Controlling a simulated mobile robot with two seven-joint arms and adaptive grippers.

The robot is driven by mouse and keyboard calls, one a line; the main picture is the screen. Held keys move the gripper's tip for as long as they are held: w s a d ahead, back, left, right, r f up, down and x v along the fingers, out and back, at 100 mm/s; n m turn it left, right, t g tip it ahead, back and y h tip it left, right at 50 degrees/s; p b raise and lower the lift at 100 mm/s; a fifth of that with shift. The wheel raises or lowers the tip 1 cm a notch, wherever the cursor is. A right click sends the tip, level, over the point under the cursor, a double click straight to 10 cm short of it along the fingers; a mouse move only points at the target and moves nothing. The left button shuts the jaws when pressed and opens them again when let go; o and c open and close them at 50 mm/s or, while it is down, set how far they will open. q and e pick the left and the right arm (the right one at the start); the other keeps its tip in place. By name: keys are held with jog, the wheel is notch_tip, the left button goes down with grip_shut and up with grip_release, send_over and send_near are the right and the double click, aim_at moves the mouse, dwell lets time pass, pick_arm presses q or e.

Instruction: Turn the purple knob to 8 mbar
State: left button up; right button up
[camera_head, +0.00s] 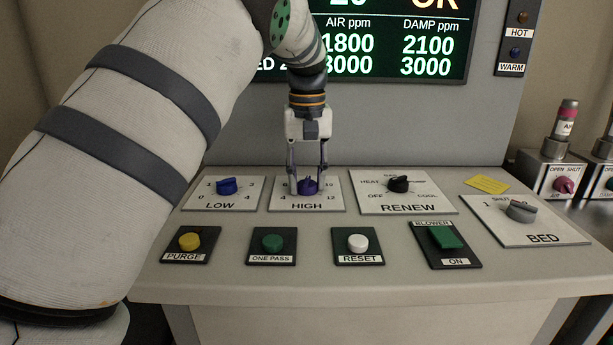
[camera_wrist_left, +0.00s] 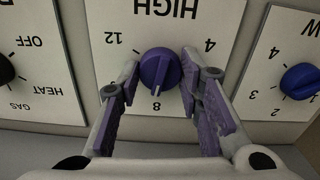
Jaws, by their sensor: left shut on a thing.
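The purple knob (camera_head: 308,186) sits on the white HIGH plate (camera_head: 335,202), which is marked from 4 to 12. My left gripper (camera_head: 307,182) reaches down from above, its fingers shut on the two sides of this knob. In the left wrist view the picture is upside down, and the knob (camera_wrist_left: 160,68) lies between the gripper's fingertips (camera_wrist_left: 160,76). A pale line at the knob's lower edge appears to point at the 8. The 12 and 4 also show there; the 6 and 10 are hidden behind the fingers. My right gripper is not in view.
The blue LOW knob (camera_head: 227,186) is at the left and the black RENEW knob (camera_head: 398,184) at the right. Buttons line the panel's front, including a yellow one (camera_head: 189,240) and a white one (camera_head: 358,242). The grey BED knob (camera_head: 521,211) is farther right. A display (camera_head: 375,45) stands behind.

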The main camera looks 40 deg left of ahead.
aim_at(307, 180)
pick_arm(q)
jog(key=shift+n, duration=0.8)
jog(key=o, duration=1.2)
notch_tip(307, 180, up, 12)
jog(key=shift+r, duration=0.1)
